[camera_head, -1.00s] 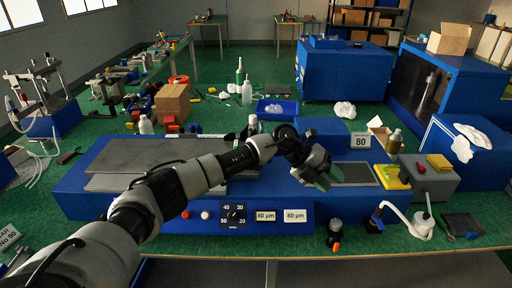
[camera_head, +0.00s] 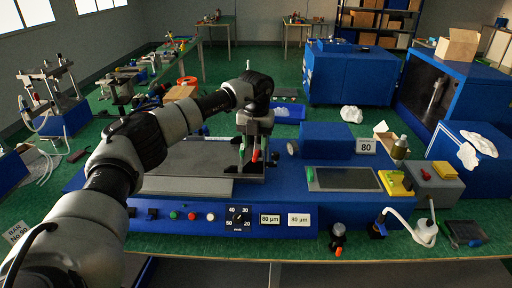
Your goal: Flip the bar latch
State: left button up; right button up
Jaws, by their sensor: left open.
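The blue bench machine (camera_head: 185,206) spans the middle of the table, with a grey flat plate (camera_head: 198,158) on its left part. My left gripper (camera_head: 254,158) is open and points down over the plate's right end, left of the blue block (camera_head: 327,142). A small red-orange piece (camera_head: 255,155) shows between its fingers; I cannot tell whether they touch it. I cannot make out the bar latch for certain; my arm and gripper cover part of the plate and what stands behind it. My right gripper is not in view.
A white hose (camera_head: 408,224) and a small black-and-orange item (camera_head: 338,238) are at the front right. The back table is cluttered.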

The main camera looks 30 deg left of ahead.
aim_at(256, 154)
pick_arm(q)
jog(key=shift+f+p, duration=0.3)
jog(key=shift+f, duration=1.4)
grip_shut()
